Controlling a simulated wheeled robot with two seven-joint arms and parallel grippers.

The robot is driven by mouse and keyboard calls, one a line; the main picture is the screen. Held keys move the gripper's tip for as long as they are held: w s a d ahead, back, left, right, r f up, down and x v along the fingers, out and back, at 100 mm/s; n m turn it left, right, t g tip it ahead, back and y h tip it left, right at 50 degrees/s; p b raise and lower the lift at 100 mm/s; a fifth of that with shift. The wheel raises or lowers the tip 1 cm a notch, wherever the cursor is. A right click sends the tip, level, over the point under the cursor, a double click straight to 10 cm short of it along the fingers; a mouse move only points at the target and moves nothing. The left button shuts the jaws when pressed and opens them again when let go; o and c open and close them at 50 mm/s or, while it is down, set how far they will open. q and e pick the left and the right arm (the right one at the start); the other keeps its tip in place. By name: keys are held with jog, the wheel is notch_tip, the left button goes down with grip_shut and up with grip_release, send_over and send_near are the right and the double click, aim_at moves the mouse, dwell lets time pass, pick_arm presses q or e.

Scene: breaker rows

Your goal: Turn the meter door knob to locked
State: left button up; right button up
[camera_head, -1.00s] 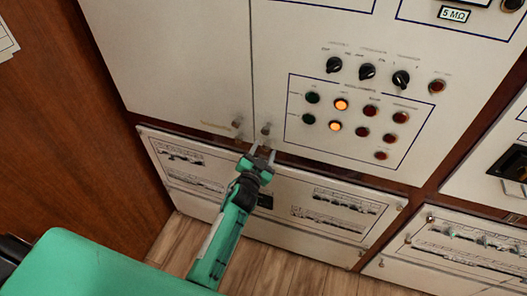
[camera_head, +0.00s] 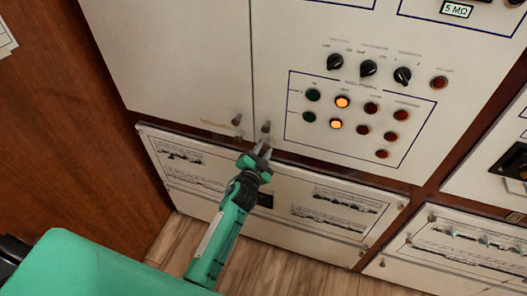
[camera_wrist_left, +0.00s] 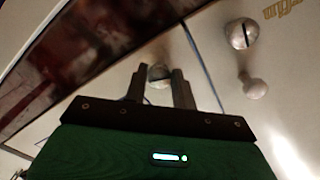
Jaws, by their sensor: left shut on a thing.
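The meter door knob, a small metal knob with a dark slot, shows in the left wrist view (camera_wrist_left: 158,73) between my left fingers. It is low on the right-hand cream panel (camera_head: 300,28), beside the seam. My left gripper (camera_head: 263,148) is shut on it, and its fingers hide most of it in the head view. The wrist view shows the fingers (camera_wrist_left: 158,88) on either side of the knob. A round knob (camera_head: 266,127) sits just above it on the same panel. My right gripper is not in view.
Left of the seam, another round knob (camera_head: 237,120) and a slotted knob (camera_wrist_left: 242,33) sit near gold lettering. Black rotary switches (camera_head: 368,68) and lit and unlit lamps are up to the right. A lower breaker panel (camera_head: 285,185) lies under my gripper.

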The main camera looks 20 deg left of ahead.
pick_arm(q)
jog(key=m+b, duration=0.1)
jog(key=m, duration=0.2)
jog(key=shift+m, duration=0.4)
jog(key=m, duration=0.3)
jog(key=shift+m+b, duration=0.3)
jog(key=m, duration=0.4)
jog(key=shift+r, duration=0.1)
jog(key=shift+m, duration=1.8)
jog(key=o, duration=1)
jog(key=shift+s, duration=0.1)
jog(key=shift+s+a+b, duration=0.15)
jog(key=shift+s+b, duration=0.65)
jog(key=shift+s, duration=2.6)
jog(key=shift+s+a+b, duration=0.1)
jog(key=shift+s+b, duration=0.7)
jog(key=shift+s, duration=2.6)
